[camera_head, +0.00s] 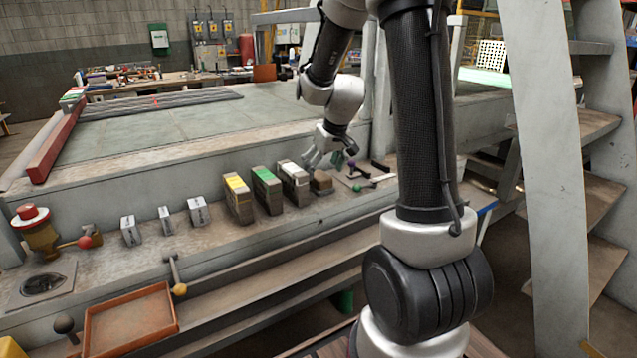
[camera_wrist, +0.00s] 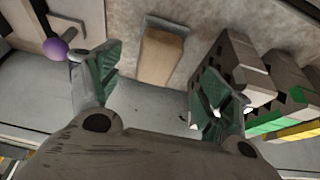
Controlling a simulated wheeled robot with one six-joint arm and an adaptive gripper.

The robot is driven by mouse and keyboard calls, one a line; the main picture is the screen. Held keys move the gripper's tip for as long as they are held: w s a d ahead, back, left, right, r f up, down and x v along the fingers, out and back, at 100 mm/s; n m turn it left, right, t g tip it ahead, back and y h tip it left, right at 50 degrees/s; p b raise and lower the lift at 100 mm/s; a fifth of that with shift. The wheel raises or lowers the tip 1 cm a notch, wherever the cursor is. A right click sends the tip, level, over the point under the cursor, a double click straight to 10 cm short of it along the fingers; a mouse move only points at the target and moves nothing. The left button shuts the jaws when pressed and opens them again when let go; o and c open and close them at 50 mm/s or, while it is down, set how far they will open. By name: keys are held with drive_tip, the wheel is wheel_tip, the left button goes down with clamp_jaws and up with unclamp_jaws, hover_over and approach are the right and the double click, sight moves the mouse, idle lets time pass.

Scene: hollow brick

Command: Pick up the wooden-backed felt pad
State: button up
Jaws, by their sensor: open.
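The felt pad with the wooden back looks to be the small brown block (camera_head: 321,182) on the ledge, just right of the white-topped brick. In the wrist view the brown block (camera_wrist: 160,56) lies ahead of my gripper, between the lines of the two fingers. My gripper (camera_head: 330,158) is just above and behind it in the head view. In the wrist view my gripper (camera_wrist: 158,95) is open, its green-padded fingers apart with nothing between them. The block shows no contact with the fingers. Its felt side cannot be made out.
Hollow bricks with white (camera_head: 294,182), green (camera_head: 267,190) and yellow (camera_head: 238,198) tops stand left of the block; the nearest is close to my right finger in the wrist view. A purple ball knob (camera_wrist: 55,49) is by the left finger. An orange tray (camera_head: 130,322) lies front left.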

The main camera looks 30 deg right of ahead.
sight(321, 176)
drive_tip(key=x, duration=0.5)
drive_tip(key=shift+w+d+f, duration=0.2)
drive_tip(key=shift+w+f, duration=0.05)
drive_tip(key=shift+f, duration=0.1)
drive_tip(key=shift+c, duration=0.2)
drive_tip(key=c, duration=1.1)
wheel_tip(321, 176, up, 10)
drive_tip(key=shift+r, duration=0.1)
drive_tip(key=o, duration=0.3)
drive_tip(key=shift+c, duration=0.8)
